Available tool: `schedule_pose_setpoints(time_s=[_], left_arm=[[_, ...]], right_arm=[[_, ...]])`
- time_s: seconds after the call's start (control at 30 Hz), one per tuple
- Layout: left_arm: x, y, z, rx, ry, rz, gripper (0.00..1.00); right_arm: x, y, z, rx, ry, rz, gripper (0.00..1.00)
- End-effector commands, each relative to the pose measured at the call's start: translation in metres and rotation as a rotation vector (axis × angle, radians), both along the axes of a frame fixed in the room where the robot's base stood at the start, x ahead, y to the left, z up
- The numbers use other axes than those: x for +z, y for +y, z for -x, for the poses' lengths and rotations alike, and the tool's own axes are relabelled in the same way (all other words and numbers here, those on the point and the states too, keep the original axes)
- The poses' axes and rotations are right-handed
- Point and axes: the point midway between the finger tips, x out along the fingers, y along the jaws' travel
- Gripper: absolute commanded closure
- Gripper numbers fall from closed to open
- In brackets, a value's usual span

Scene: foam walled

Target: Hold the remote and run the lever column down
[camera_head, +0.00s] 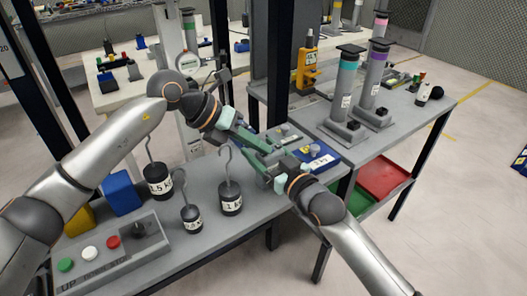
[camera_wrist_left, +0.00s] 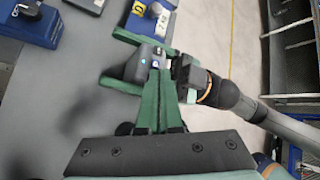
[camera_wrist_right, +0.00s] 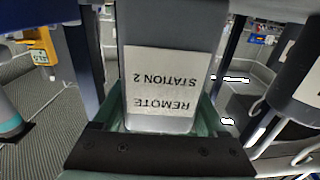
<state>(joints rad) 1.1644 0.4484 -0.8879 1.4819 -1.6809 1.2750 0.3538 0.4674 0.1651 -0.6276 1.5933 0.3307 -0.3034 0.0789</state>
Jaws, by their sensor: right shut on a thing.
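The remote (camera_wrist_right: 160,75), a dark grey box labelled "REMOTE STATION 2", is between the fingers of my right gripper (camera_head: 275,171), which is shut on it above the bench. My left gripper (camera_head: 262,154) reaches the remote from the left. In the left wrist view its green fingers (camera_wrist_left: 158,95) lie close together, shut, with the tips at the small buttons on the remote (camera_wrist_left: 140,66). I cannot tell whether they press a button. A pale upright column (camera_head: 190,115) with a round gauge and dark lever arm stands behind my left arm, partly hidden; it appears to be the lever column.
Several hooked black weights (camera_head: 231,196) stand on the grey bench. A button box (camera_head: 108,258) is at front left. Blue blocks (camera_head: 121,193), a dark post (camera_head: 277,70) and teal and purple cylinders (camera_head: 347,85) stand around. Red and green bins (camera_head: 385,178) are under the right bench.

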Motion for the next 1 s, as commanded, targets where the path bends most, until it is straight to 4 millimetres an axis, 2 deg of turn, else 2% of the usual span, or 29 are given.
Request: schedule_pose_setpoints(time_s=[0.23, 0.63, 1.0], left_arm=[[0.014, -0.002, 0.001, -0.004, -0.001, 0.002, 1.0], [0.021, -0.002, 0.0, 0.0, -0.006, 0.004, 1.0], [0.057, -0.002, 0.0, 0.0, -0.007, 0.004, 1.0]], right_arm=[[0.001, 0.0, 0.0, -0.001, -0.001, -0.001, 0.89], [0.001, 0.0, 0.0, -0.001, -0.001, -0.001, 0.89], [0.0, 0.0, 0.0, -0.001, 0.0, 0.0, 0.89]])
